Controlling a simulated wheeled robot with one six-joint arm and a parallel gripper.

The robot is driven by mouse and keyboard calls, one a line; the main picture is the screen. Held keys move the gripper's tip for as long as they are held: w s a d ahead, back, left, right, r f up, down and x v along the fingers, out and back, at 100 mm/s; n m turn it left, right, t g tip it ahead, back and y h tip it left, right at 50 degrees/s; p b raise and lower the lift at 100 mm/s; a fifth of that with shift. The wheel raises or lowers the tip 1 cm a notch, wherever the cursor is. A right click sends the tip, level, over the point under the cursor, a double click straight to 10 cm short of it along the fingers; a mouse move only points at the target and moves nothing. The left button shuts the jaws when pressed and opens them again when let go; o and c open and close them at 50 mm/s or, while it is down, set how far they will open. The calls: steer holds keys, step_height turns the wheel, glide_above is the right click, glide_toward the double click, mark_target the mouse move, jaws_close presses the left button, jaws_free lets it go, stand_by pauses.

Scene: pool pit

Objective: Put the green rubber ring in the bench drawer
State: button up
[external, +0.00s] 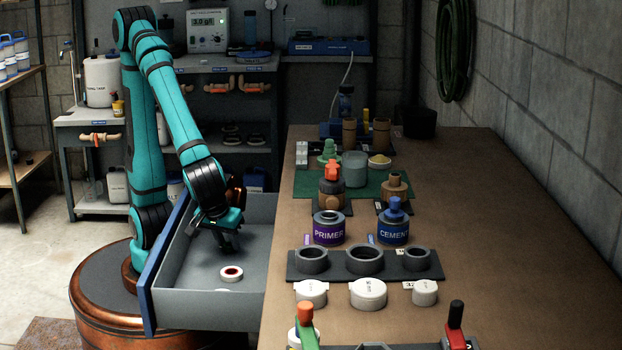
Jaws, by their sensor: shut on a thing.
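The bench drawer (205,309) is pulled out to the left of the bench, with a grey inside and a blue front. My gripper (229,243) reaches down into the drawer space, above its floor near the back. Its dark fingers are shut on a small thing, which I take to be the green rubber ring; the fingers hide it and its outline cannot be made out. A white ring-shaped roll with a red centre (231,273) lies on the drawer floor, in front of my gripper and apart from it.
The wooden bench top (510,230) holds a purple primer can (328,231), a blue cement can (394,231), a dark rack of grey rings (331,269) and white caps (368,294). A green mat (309,185) carries small parts farther back. The bench's right side is clear.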

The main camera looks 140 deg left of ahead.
steer(key=shift+f, duration=0.1)
steer(key=o, duration=0.9)
steer(key=shift+o, duration=0.2)
steer(key=v, duration=1.2)
